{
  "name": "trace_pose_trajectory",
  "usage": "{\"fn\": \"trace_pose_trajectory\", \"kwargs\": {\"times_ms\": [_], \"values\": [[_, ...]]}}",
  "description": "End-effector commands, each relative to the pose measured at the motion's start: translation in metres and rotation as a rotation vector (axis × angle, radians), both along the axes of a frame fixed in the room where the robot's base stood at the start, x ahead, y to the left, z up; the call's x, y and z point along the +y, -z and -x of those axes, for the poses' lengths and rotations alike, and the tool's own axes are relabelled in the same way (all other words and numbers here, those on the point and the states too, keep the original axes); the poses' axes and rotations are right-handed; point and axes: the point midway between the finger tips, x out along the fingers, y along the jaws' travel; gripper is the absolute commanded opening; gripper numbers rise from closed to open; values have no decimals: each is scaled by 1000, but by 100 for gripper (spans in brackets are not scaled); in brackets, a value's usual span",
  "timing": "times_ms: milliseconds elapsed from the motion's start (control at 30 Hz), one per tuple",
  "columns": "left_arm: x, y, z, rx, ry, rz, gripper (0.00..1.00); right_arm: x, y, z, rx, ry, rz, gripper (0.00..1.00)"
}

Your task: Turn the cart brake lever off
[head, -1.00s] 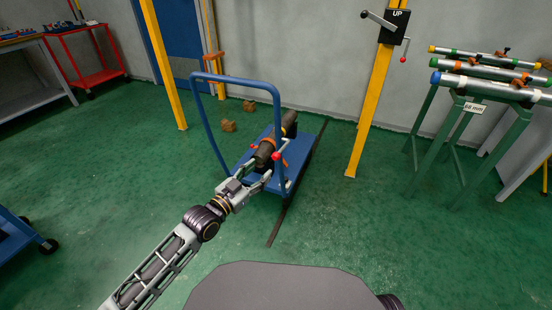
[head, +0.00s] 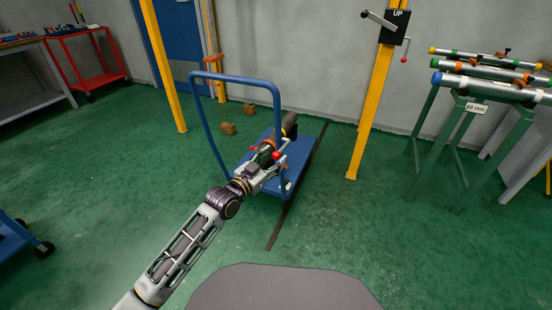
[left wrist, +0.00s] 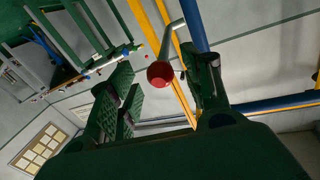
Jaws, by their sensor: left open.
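The blue cart (head: 318,148) stands on the green floor with its tall blue push handle (head: 235,80) towards me. The brake lever is a grey bar with a red knob (head: 277,154), low beside the handle's right post. In the left wrist view the red knob (left wrist: 160,74) shows between my fingers, with its bar running up beside a blue post. My left gripper (head: 274,168) is open at the lever, one finger on either side of the knob in its own view. I cannot tell whether either finger touches it. My right gripper is not in view.
A dark pipe piece (head: 289,124) lies on the cart. A yellow post (head: 368,110) with a crank stands to the right, near a green pipe rack (head: 455,130).

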Motion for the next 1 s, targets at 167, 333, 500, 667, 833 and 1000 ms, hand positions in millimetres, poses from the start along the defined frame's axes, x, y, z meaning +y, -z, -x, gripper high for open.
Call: {"fn": "trace_pose_trajectory", "kwargs": {"times_ms": [167, 333, 500, 667, 833, 1000], "values": [[-7, 0, -12, -2, -1, 1, 49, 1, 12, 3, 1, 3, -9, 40], [-10, 0, -17, -1, 0, 0, 49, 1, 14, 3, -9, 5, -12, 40], [-11, 0, -19, -1, 0, 0, 49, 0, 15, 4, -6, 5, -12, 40], [-11, 0, -19, -1, 0, -1, 49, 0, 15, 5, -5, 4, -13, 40], [-11, 0, -18, -1, 0, -1, 32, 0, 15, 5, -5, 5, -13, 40], [-11, 0, -18, -1, 0, -1, 10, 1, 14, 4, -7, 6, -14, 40]]}}
